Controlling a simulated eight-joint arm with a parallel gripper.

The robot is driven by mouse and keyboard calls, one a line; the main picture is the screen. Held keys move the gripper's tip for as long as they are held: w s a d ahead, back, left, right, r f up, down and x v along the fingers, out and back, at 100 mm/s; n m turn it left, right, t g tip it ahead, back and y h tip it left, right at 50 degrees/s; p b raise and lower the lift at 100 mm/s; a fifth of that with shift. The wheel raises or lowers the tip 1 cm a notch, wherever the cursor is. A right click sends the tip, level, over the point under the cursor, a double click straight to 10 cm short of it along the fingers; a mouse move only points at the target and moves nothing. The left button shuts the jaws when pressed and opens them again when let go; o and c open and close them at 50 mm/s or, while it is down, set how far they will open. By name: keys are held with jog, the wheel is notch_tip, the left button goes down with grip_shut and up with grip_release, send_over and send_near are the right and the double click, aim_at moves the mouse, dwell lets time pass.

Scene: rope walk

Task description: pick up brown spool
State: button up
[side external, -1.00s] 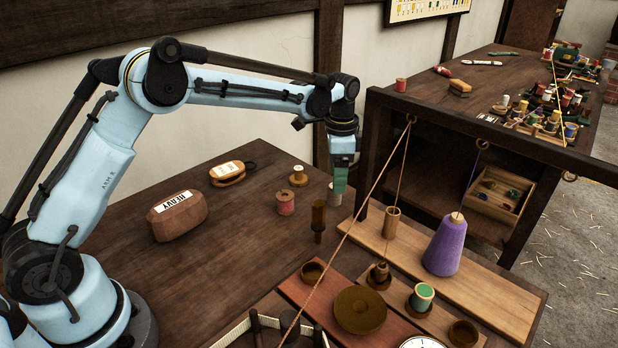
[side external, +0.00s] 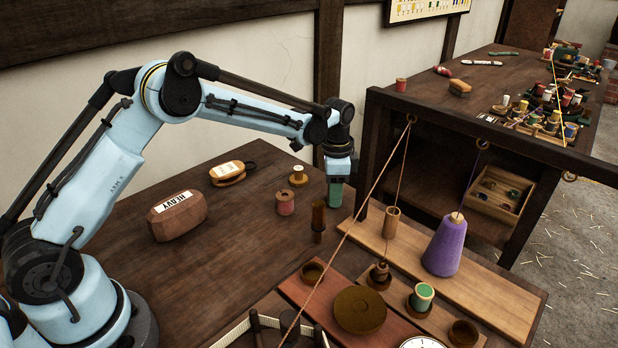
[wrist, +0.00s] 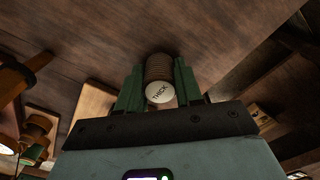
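A brown ribbed spool with a pale round end marked "THICK" (wrist: 159,92) stands between the two green fingers of my gripper (wrist: 158,84) in the wrist view. The fingers are on either side of it, very close, and I see no clear squeeze on it. In the side view my gripper (side external: 335,192) is low at the table's back right, and its fingers hide most of the spool there.
A dark brown peg-like piece (side external: 318,222) stands just in front of my gripper. A tan board (side external: 440,262) with a purple cone (side external: 445,245) lies to the right. A taut cord (side external: 365,195) slants nearby.

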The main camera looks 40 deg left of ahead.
jog(key=shift+c, duration=1.3)
jog(key=shift+r, duration=0.1)
